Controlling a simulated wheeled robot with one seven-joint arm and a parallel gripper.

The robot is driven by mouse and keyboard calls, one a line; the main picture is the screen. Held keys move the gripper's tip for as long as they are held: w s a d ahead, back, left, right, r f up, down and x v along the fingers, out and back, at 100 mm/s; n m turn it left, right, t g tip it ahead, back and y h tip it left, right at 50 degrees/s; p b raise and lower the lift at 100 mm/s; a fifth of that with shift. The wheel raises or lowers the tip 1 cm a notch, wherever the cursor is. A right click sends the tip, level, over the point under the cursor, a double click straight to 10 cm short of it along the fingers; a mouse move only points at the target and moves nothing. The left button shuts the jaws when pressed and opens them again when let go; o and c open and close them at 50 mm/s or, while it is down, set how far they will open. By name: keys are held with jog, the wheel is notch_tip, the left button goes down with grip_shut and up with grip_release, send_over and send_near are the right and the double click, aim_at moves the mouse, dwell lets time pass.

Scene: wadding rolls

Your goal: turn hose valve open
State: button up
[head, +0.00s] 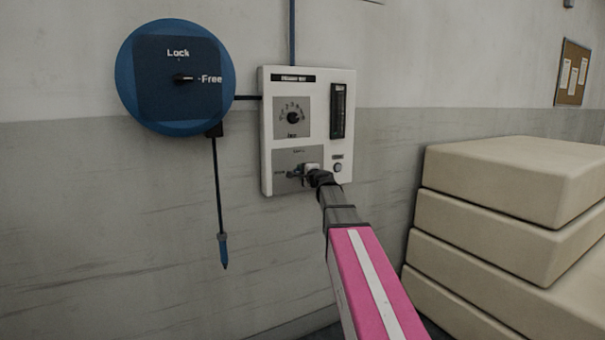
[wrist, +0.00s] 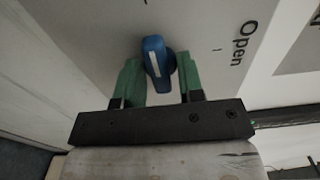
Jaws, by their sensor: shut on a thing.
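The hose valve is a blue knob (wrist: 153,58) with a white stripe along its handle, seen in the wrist view.
A blue round hose reel (head: 150,110) marked "Lock" and "Free" hangs left of the panel, with a hose (head: 217,190) dangling below it. The panel also carries an upper dial (head: 292,117) and a dark gauge (head: 338,110). Stacked beige blocks (head: 510,180) stand at the right.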

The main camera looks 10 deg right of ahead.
jog(key=shift+m, duration=8.8)
jog(key=o, duration=0.6)
jog(key=shift+o, duration=0.2)
